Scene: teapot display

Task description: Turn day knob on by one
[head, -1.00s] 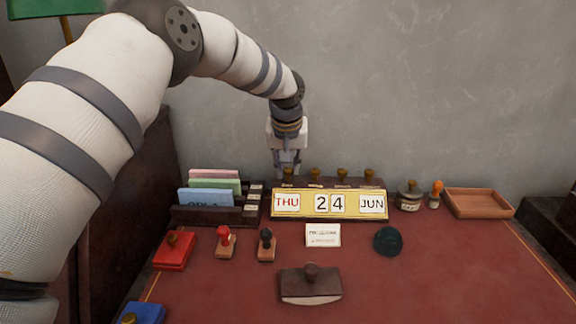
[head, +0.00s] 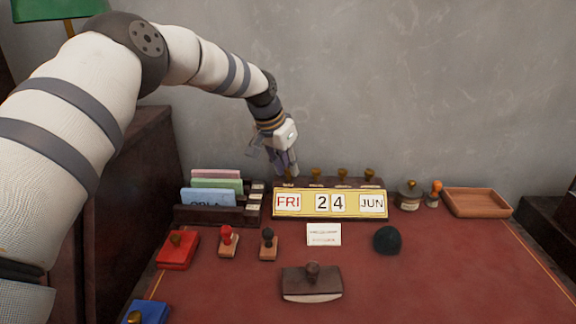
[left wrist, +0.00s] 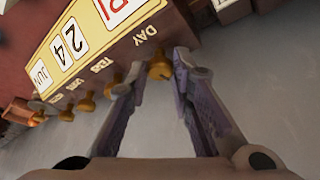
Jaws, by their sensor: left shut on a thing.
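The yellow desk calendar (head: 330,216) stands at the back of the desk and reads FRI, 24, JUN. In the left wrist view the calendar (left wrist: 98,38) shows its top edge with the word DAY beside the nearest brass knob. That day knob (left wrist: 160,69) sits between the fingers of my left gripper (left wrist: 159,62), which is shut on it. In the head view my left gripper (head: 286,174) reaches down behind the calendar's left end, its wrist tilted. The fingers largely hide the day knob there. My right gripper is not in view.
Several more brass knobs (head: 342,174) line the calendar's back. A card rack (head: 217,214) stands close at its left. Stamps and a white card (head: 323,234) lie in front.

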